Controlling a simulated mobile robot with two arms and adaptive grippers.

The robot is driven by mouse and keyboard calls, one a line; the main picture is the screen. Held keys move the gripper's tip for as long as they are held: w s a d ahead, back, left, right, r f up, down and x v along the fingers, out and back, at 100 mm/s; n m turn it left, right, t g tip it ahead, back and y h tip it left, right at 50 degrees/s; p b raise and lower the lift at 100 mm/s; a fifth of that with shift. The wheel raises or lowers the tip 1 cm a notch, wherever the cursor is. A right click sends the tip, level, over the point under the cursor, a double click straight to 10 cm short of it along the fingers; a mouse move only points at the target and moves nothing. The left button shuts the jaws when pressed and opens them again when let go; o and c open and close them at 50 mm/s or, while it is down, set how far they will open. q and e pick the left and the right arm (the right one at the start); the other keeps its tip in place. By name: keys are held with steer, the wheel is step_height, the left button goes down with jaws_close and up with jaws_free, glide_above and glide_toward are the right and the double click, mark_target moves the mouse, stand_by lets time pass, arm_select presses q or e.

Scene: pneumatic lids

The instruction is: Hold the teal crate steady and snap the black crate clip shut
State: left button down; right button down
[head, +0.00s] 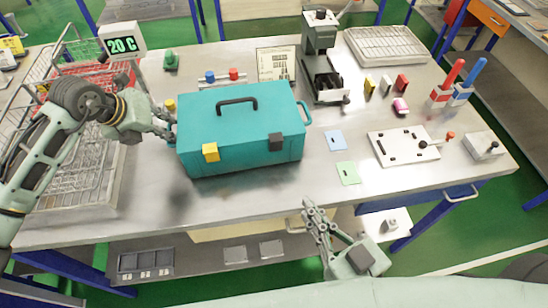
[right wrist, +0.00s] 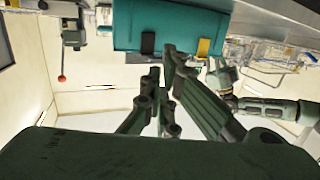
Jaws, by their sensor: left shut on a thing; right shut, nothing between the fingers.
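The teal crate (head: 240,140) stands on the steel table with its lid down and a black handle (head: 237,102) on top. The black crate clip (head: 276,141) is at the right of its front face, and a yellow clip (head: 210,152) is at the left. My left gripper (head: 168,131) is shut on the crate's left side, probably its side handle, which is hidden. My right gripper (head: 311,207) is shut and empty, apart from the crate, in front of the table edge. The right wrist view shows the crate (right wrist: 175,25) upside down, with the black clip (right wrist: 148,43) beyond the fingers (right wrist: 168,62).
A blue card (head: 335,140) and a green card (head: 347,172) lie right of the crate. A white plate (head: 403,148) lies farther right. A dark press-like device (head: 320,60) stands behind. A wire rack (head: 80,180) is at the left. The table in front of the crate is clear.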

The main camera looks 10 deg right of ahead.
arm_select(q)
steer(key=shift+f, duration=0.1)
arm_select(e)
steer(key=shift+v, duration=1)
arm_select(q)
steer(key=c, duration=1.7)
jaws_free()
steer(key=shift+c, duration=0.2)
arm_select(e)
steer(key=shift+a, duration=0.1)
arm_select(q)
steer(key=v, duration=1.2)
